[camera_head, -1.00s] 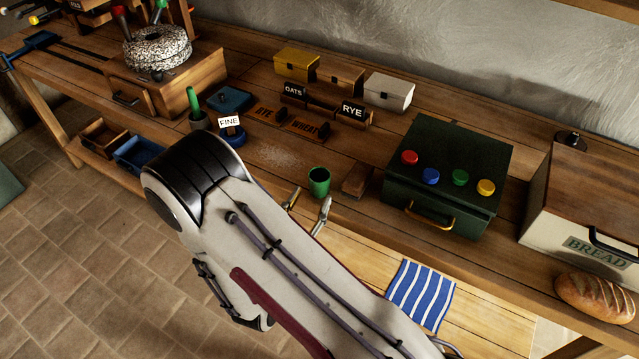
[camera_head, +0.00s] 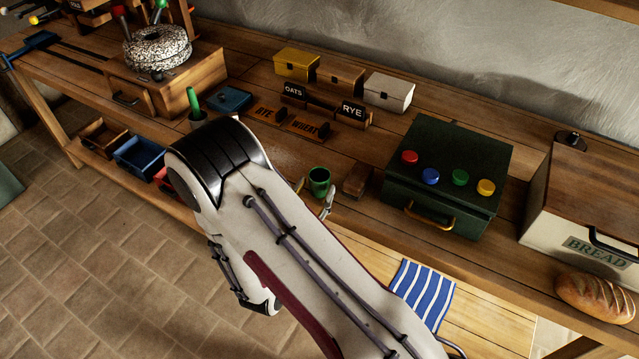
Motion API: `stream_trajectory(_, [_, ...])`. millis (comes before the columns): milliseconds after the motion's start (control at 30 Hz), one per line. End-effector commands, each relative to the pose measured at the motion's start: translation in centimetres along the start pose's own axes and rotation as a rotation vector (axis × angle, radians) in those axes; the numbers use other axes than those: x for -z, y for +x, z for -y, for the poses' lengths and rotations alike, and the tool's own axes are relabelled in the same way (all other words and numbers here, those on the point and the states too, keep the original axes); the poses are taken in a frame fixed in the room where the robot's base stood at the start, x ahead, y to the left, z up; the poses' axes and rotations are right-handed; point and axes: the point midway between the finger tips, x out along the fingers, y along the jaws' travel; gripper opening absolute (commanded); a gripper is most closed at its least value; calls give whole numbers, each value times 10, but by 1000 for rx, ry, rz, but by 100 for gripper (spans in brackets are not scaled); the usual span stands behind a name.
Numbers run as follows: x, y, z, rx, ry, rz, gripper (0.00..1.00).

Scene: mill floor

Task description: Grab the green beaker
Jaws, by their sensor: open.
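The green beaker (camera_head: 319,181) stands upright on the wooden bench, just left of a small wooden block. My gripper (camera_head: 314,194) is at the near side of the beaker. Its fingertips show on either side of the beaker's front, one at the left and one at the right, and they are apart. Whether they touch the beaker cannot be told. My arm hides most of the gripper.
The small wooden block (camera_head: 357,180) and a dark green box (camera_head: 447,181) with coloured knobs stand right of the beaker. Wooden label plates (camera_head: 297,124) lie behind it. A striped cloth (camera_head: 421,293) hangs at the front. A bread box (camera_head: 583,205) stands far right.

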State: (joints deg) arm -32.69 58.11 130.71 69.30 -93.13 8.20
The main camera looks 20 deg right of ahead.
Motion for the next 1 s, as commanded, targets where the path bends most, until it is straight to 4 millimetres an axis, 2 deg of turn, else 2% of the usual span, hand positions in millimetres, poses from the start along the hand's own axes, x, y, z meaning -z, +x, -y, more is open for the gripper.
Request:
stream_trajectory(433, [2, 39, 2, -2, 1, -1, 43])
stream_trajectory(1000, [2, 43, 2, 0, 1, -1, 43])
